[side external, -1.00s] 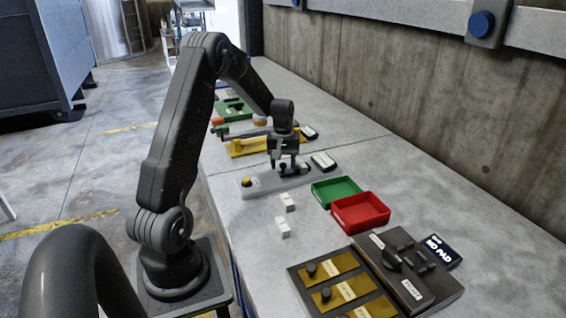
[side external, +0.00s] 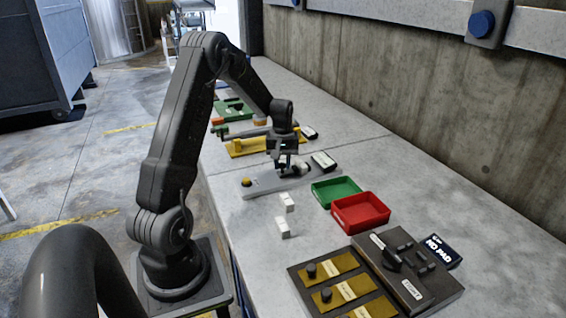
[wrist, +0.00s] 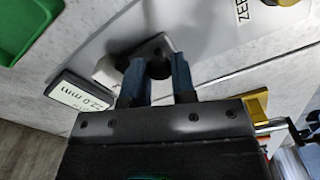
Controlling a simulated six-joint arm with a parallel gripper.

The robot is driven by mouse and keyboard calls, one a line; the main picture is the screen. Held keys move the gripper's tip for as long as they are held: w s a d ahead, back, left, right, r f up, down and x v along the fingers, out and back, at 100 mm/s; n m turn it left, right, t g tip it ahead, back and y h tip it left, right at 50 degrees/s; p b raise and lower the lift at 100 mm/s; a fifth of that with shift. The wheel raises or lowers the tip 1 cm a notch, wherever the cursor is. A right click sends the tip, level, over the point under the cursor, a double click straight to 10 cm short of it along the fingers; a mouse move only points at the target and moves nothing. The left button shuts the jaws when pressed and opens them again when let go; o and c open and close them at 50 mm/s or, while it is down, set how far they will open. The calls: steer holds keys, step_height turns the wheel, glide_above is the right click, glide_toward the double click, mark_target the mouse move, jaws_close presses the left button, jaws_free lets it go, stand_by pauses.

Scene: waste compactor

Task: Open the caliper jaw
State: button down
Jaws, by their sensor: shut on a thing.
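The caliper is a flat light-grey plate (side external: 262,186) on the bench, with a yellow button (side external: 246,182) at its left end. In the wrist view the plate (wrist: 215,35) carries a label starting "ZER" beside the yellow button. My gripper (wrist: 159,72) is shut on a dark round knob (wrist: 158,66) between its two blue fingers. The knob stands on a grey and dark jaw piece, partly hidden by the fingers. My gripper (side external: 285,168) is low over the plate in the side view. A small display (wrist: 82,96) seems to read 22.0 mm.
A green tray (side external: 336,190) and a red tray (side external: 361,213) stand right of the caliper. Small white blocks (side external: 283,227) lie in front. A yellow fixture (side external: 240,148) is close behind. A dark panel box (side external: 408,272) is at the front right.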

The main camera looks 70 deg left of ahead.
steer(key=shift+s, duration=1.15)
steer(key=c, duration=0.9)
jaws_free()
steer(key=shift+c, duration=0.2)
step_height(320, 180, up, 14)
steer(key=s+d+r+m+t+y, duration=0.15)
steer(key=d+r+m, duration=0.25)
steer(key=d, duration=0.8)
steer(key=s+d+r+m+t+h, duration=0.1)
steer(key=s+d+r+m+t, duration=0.3)
steer(key=d, duration=0.9)
steer(key=s+d+f+m, duration=0.2)
steer(key=s+d+m, duration=0.3)
steer(key=s+d, duration=0.2)
steer(key=shift+d+f+m, duration=0.3)
steer(key=shift+d+f, duration=0.1)
steer(key=shift+d, duration=0.05)
